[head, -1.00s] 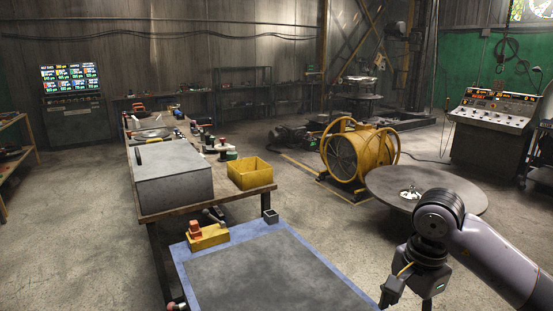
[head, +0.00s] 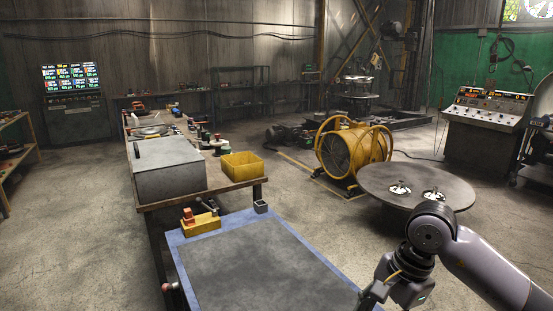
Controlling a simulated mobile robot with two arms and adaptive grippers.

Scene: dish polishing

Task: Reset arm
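My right arm comes in from the right, bent at a dark joint in front of the round table. My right gripper (head: 371,294) points down at the bottom edge, just right of the blue-bordered grey work surface (head: 262,272). Its fingertips are cut off or too dark to tell apart, so its opening and any contents cannot be told. My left arm and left gripper are out of view. Two small shiny metal items, a left one (head: 399,189) and a right one (head: 433,194), lie on the round dark table (head: 385,172), behind my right arm.
A long workbench (head: 225,193) carries a grey box (head: 170,172), a yellow bin (head: 242,165) and several tools. A yellow block with a red top (head: 200,223) sits on the work surface's far edge. A yellow fan (head: 345,151) stands behind the round table. Floor at left is clear.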

